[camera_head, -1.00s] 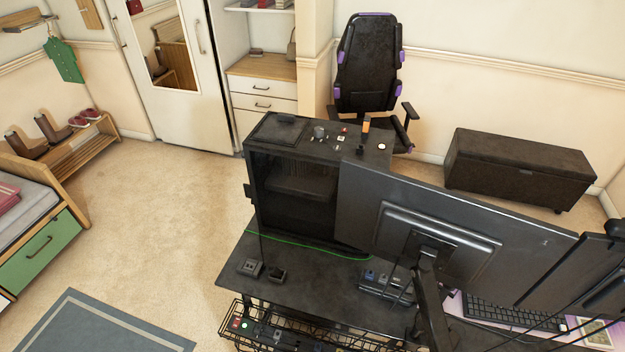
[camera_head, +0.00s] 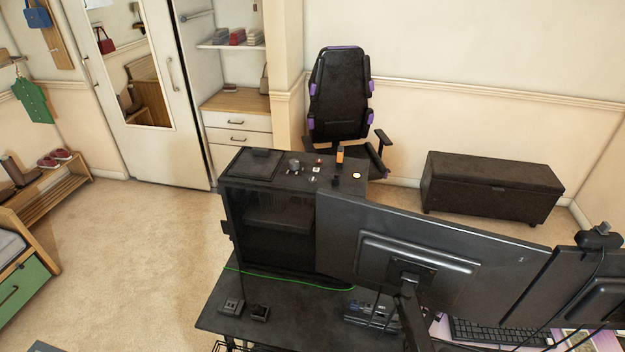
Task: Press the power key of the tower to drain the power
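The black computer tower (camera_head: 265,225) stands upright at the back left of the dark desk, with a dark see-through side panel facing me. Its top carries several small items: a grey knob-like piece (camera_head: 295,165), a small red-topped piece (camera_head: 318,161), an orange-and-black piece (camera_head: 340,156) and a white round piece (camera_head: 356,175) near the right end. I cannot tell which of these, if any, is the power key. Neither of my grippers shows in the head view.
Two monitors, seen from behind, stand right of the tower; the nearer one (camera_head: 420,262) hides part of it. A green cable (camera_head: 300,284) crosses the desk (camera_head: 285,325). A black chair (camera_head: 340,100) stands behind the tower. Open carpet (camera_head: 130,250) lies to the left.

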